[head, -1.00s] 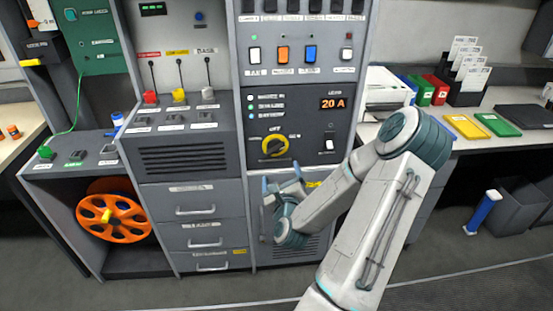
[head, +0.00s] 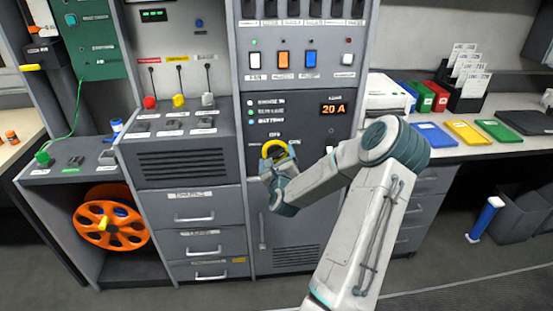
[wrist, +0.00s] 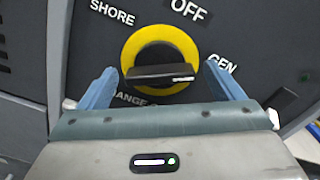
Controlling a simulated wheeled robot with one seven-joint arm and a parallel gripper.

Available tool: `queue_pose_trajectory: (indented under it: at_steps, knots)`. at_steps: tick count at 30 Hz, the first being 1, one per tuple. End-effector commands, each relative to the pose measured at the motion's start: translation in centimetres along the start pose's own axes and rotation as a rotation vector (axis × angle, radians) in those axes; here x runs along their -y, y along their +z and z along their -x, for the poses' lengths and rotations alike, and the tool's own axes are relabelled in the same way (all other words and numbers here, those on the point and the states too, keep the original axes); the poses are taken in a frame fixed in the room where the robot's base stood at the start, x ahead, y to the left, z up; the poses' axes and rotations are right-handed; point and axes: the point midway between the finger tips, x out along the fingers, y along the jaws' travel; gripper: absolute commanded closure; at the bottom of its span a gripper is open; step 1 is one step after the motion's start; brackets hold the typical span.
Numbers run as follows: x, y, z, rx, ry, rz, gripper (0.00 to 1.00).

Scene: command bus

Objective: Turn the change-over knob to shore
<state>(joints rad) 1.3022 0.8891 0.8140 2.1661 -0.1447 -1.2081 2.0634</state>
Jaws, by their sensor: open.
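The change-over knob (wrist: 160,76) is a black bar handle on a yellow ring (wrist: 133,47), set in the dark panel. In the wrist view the bar lies nearly level, its white mark at the right end, on the GEN side. The labels SHORE (wrist: 112,12), OFF (wrist: 188,9) and GEN (wrist: 222,66) sit upper left, above and right. My gripper (wrist: 161,70) is open, with one blue finger on each side of the knob; contact cannot be told. In the head view my gripper (head: 277,163) covers the lower part of the yellow ring (head: 276,146).
Above the knob are an orange 20 A display (head: 334,109) and a row of coloured switches (head: 283,60). A cabinet door with a vertical handle (head: 263,231) is below. Drawers (head: 195,216) stand to the left. A desk with coloured trays (head: 464,132) is on the right.

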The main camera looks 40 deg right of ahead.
Motion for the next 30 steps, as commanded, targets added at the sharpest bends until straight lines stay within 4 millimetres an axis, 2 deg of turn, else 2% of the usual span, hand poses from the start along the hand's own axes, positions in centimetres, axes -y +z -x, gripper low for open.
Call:
queue_pose_trajectory:
  at_steps: [5, 6, 10, 11, 22, 30]
  knots:
    - [-0.01, -0.02, 0.00, 0.000, 0.000, 0.000, 0.13]
    - [-0.01, -0.02, 0.01, 0.000, 0.000, 0.000, 0.18]
    - [-0.01, -0.02, 0.02, 0.000, 0.000, 0.000, 0.54]
    - [-0.01, -0.02, 0.02, 0.000, 0.000, 0.000, 0.58]
    - [-0.05, -0.12, 0.03, 0.000, 0.000, 0.047, 0.57]
    - [-0.15, -0.22, 0.03, 0.002, 0.000, 0.221, 0.57]
